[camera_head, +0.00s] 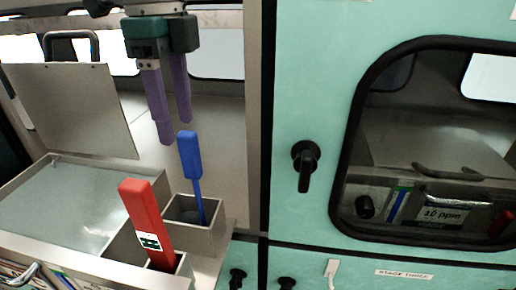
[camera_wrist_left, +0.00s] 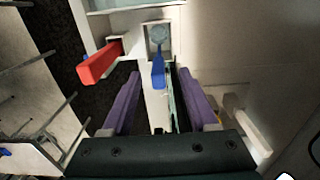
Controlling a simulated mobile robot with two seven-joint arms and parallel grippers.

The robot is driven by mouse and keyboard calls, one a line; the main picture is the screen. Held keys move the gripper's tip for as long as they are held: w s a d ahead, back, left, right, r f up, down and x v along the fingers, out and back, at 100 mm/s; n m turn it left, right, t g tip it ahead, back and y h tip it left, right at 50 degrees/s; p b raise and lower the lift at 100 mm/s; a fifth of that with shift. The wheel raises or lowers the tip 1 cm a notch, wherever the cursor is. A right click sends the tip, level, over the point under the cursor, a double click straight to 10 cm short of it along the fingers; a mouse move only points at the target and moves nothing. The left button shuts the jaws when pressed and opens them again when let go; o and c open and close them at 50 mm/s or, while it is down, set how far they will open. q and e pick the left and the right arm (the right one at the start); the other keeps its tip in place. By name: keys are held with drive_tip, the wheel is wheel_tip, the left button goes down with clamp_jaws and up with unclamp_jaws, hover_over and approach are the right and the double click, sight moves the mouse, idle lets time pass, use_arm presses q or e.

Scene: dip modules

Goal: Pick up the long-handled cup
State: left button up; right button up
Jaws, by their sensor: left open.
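The long-handled cup has a blue handle (camera_head: 191,160) and stands upright, slightly tilted, in a small square grey holder (camera_head: 207,238). In the left wrist view its blue handle (camera_wrist_left: 158,72) points toward the camera, and its pale round lower end shows inside the holder. My left gripper (camera_head: 175,130) is open, with purple fingers pointing down. Its fingertips are just above and left of the handle's top in the head view. In the left wrist view the handle shows between the two fingers (camera_wrist_left: 160,78), and nothing is gripped. My right gripper is not in view.
A red-handled tool (camera_head: 146,215) stands in a neighbouring holder, left of the cup. A water-filled tank (camera_head: 70,208) with a raised lid (camera_head: 72,108) lies further left. A green panel (camera_head: 315,75) with a black-framed window (camera_head: 352,150) closes off the right side.

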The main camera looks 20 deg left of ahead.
sight(181, 148)
use_arm(q)
drive_tip(key=f+p, duration=0.1)
drive_tip(key=f, duration=0.1)
drive_tip(key=f+p, duration=0.1)
drive_tip(key=f, duration=0.1)
drive_tip(key=shift+s+d+f+p, duration=0.1)
drive_tip(key=shift+s+f+p, duration=0.1)
drive_tip(key=shift+p, duration=0.15)
drive_tip(key=shift+f, duration=0.6)
clamp_jaws()
